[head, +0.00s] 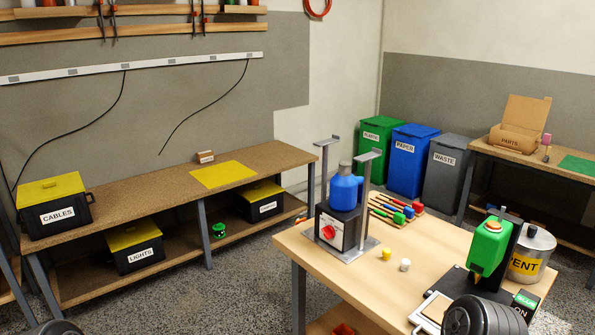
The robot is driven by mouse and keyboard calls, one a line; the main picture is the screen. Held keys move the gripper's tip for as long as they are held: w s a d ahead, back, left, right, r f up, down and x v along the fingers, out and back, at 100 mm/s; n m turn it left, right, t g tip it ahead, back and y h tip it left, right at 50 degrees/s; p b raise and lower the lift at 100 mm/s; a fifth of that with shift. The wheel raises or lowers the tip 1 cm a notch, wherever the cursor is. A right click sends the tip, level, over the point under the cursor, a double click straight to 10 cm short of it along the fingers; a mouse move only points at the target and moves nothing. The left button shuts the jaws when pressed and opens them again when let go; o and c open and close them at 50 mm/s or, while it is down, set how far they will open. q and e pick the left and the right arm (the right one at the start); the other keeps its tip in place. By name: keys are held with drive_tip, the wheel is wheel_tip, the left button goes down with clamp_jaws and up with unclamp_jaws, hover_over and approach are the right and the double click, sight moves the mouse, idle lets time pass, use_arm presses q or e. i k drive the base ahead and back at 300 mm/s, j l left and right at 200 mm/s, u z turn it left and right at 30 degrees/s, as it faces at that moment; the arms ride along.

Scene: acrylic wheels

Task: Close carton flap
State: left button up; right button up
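A brown cardboard carton (514,141) labelled PARTS stands on the wooden bench at the far right. Its flap (527,112) stands up at the back, so the carton is open at the top. Neither of my grippers shows in the head view. Only dark rounded parts, which look like my arms, show at the bottom edge, far from the carton.
A near table (400,240) holds a device with a blue bottle (344,192), a green dispenser (489,248) and a metal can (530,255). Green, blue and grey bins (447,165) stand left of the carton's bench. A pink-topped tool (546,142) stands beside the carton.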

sight(527, 113)
drive_tip(key=i+j+u, duration=0.2)
drive_tip(key=i+u, duration=0.5)
drive_tip(key=i, duration=0.25)
drive_tip(key=i+u, duration=0.35)
drive_tip(key=i+l+z, duration=0.1)
drive_tip(key=i+z, duration=0.25)
drive_tip(key=i, duration=0.2)
drive_tip(key=i+z, duration=0.3)
drive_tip(key=i, duration=0.25)
drive_tip(key=i+j+z, duration=0.2)
drive_tip(key=i+z, duration=0.15)
drive_tip(key=i, duration=0.15)
drive_tip(key=i+j+z, duration=0.35)
drive_tip(key=i, duration=0.2)
drive_tip(key=i+l+z, duration=0.4)
drive_tip(key=i+z, duration=0.4)
drive_tip(key=i, duration=0.25)
drive_tip(key=i+z, duration=0.4)
drive_tip(key=i, duration=0.15)
drive_tip(key=i+j+z, duration=0.25)
drive_tip(key=i+z, duration=0.15)
drive_tip(key=i+l+z, duration=0.25)
drive_tip(key=i, duration=0.75)
drive_tip(key=i+z, duration=0.3)
drive_tip(key=i, duration=0.75)
drive_tip(key=i+l+u, duration=0.1)
drive_tip(key=i, duration=0.25)
